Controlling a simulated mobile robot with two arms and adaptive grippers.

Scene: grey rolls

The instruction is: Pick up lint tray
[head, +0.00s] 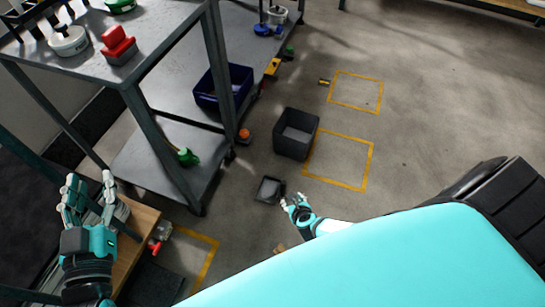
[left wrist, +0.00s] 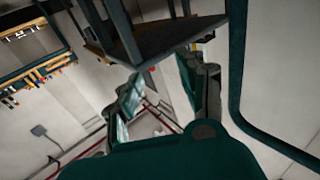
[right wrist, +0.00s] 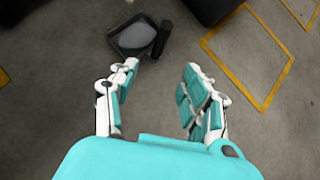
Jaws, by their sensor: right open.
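The lint tray (head: 259,194) is a small dark open tray lying on the concrete floor, with a grey patch inside it. It also shows at the top of the right wrist view (right wrist: 117,45), with a dark stub at its right side. My left gripper (head: 88,192) is raised at the left, fingers spread and empty, far from the tray.
A larger dark bin (head: 281,138) stands on the floor behind the tray. Yellow floor outlines (head: 371,165) lie to the right. A metal shelf cart (head: 181,185) stands at the left, near a wooden surface (head: 139,224). The floor around the tray is mostly clear.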

